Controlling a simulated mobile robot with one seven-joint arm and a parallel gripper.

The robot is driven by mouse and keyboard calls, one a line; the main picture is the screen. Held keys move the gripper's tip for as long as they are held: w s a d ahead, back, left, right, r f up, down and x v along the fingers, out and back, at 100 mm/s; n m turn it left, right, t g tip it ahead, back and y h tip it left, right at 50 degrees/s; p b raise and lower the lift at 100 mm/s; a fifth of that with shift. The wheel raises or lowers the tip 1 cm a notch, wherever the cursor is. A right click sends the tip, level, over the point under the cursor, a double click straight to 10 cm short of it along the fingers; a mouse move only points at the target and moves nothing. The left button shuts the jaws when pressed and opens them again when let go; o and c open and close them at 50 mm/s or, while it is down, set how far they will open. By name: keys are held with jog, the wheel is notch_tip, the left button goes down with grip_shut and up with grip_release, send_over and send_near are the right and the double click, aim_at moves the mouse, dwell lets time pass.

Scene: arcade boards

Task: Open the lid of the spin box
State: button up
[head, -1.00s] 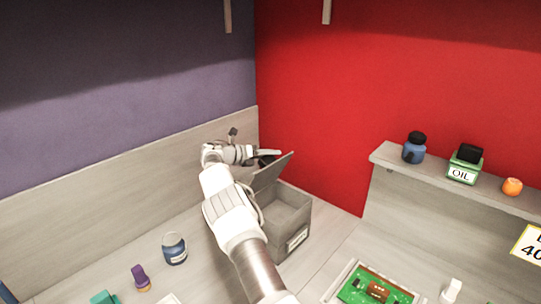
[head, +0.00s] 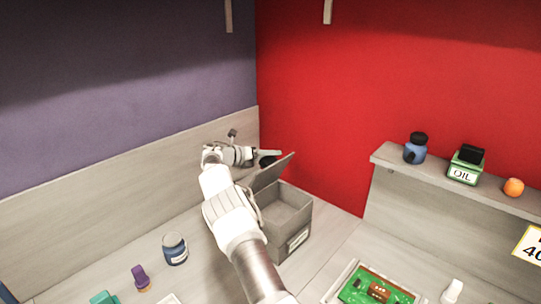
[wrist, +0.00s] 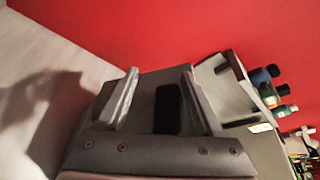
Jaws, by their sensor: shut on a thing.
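The spin box (head: 298,241) is a grey open-topped box with a small label on its front, standing near the corner of the counter. Its lid (head: 274,174) is raised and tilted steeply up on the back-left side, so the empty-looking inside shows. My gripper (head: 268,156) is at the lid's upper outer side, behind it. In the wrist view my gripper (wrist: 162,98) has its two fingers on either side of a black piece (wrist: 168,108) on the grey lid, and is shut on the lid. The exact contact is partly hidden.
A red wall (head: 325,110) and a low back panel (head: 130,185) close off the corner.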

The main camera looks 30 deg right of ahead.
jog(key=shift+o, duration=0.6)
jog(key=shift+a+f, duration=0.15)
jog(key=shift+f, duration=0.25)
jog(key=shift+r, duration=0.15)
jog(key=shift+a, duration=0.1)
jog(key=f+p+v, duration=0.1)
jog(key=v, duration=0.8)
jog(key=w+f+p+v, duration=0.1)
jog(key=v, duration=0.9)
jog(key=shift+w+a, duration=0.4)
jog(key=shift+a, duration=0.25)
jog(key=shift+a+r+p, duration=0.1)
jog(key=shift+r+p, duration=0.1)
jog(key=shift+p, duration=0.3)
